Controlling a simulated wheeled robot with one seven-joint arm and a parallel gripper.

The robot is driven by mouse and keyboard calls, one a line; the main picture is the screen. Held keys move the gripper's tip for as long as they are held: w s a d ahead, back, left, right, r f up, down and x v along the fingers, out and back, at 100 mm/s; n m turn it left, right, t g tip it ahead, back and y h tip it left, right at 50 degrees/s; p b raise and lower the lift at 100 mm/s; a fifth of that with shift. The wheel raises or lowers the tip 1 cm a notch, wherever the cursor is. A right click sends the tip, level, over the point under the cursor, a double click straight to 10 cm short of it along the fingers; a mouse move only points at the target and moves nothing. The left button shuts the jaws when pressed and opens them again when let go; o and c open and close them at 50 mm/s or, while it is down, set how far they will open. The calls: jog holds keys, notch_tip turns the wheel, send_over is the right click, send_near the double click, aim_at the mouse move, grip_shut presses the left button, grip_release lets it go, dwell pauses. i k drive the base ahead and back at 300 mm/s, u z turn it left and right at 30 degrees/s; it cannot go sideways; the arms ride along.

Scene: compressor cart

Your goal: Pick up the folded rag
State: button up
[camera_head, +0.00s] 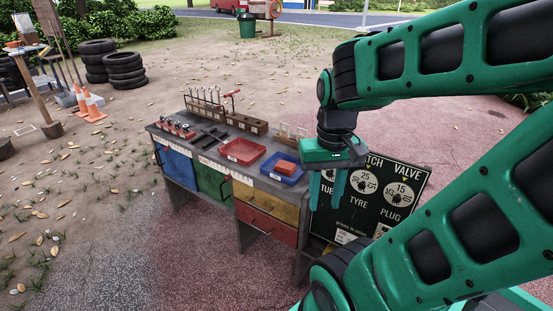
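A small orange-red folded item (286,167), which looks like the folded rag, lies in the blue tray (268,171) near the right end of the workbench top. My gripper (326,203) points down to the right of the blue tray, in front of the sign board in the picture. Its two green fingers are apart, with nothing seen between them. The gripper looks clear of the rag. Its height relative to the bench is hard to tell.
The bench (270,152) also holds a red tray (243,151), a wooden tool rack (247,123) and small tools at left. A black sign board (405,181) leans at the right. Orange cones (93,106) and tyres (125,70) stand far left. Ground in front is open.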

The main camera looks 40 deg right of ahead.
aim_at(283, 167)
jog(key=z, duration=0.1)
jog(key=i, duration=1)
jog(key=z, duration=0.05)
